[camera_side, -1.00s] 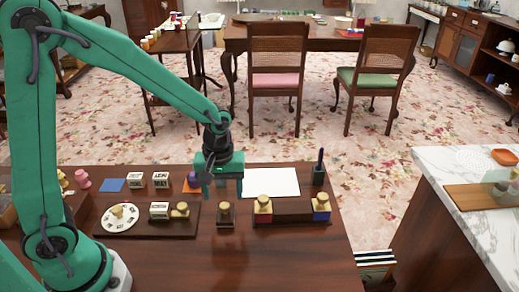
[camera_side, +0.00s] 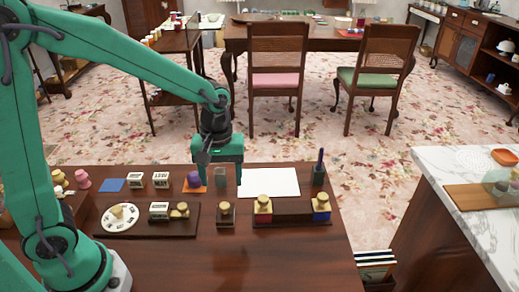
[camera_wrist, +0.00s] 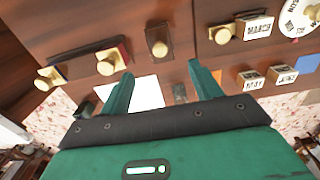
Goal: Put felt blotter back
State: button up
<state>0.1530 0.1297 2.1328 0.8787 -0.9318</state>
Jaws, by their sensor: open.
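My gripper (camera_side: 221,182) is open over the back of the desk, its two green fingers spread and empty. A small grey-green upright block (camera_side: 220,174) shows between the fingers in the side view, and it also shows beyond them in the wrist view (camera_wrist: 180,92). I cannot tell for sure whether it is the felt blotter. A flat blue square (camera_side: 112,185) and an orange square (camera_side: 201,189) with a purple knobbed thing (camera_side: 193,179) on it lie to the left. A dark block with a brass knob (camera_side: 226,213) stands in front of my gripper.
A white sheet (camera_side: 270,182) lies to the right, with a pen in a dark holder (camera_side: 319,176) beyond it. A dark rack (camera_side: 292,221) holds red and blue knobbed blocks. A dark tray (camera_side: 187,229) holds a dial and stamps. The desk's front is clear.

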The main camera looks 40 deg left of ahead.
jog(key=s+a+r+m+t, duration=0.2)
jog(key=s+r+m, duration=0.2)
jog(key=s+r, duration=0.2)
jog(key=s+a+r+m+t, duration=0.3)
jog(key=s+r+m, duration=0.2)
jog(key=s+r, duration=0.1)
jog(key=shift+s+a+t, duration=0.2)
jog(key=shift+s+t, duration=0.05)
jog(key=shift+t, duration=0.05)
dwell(1.3)
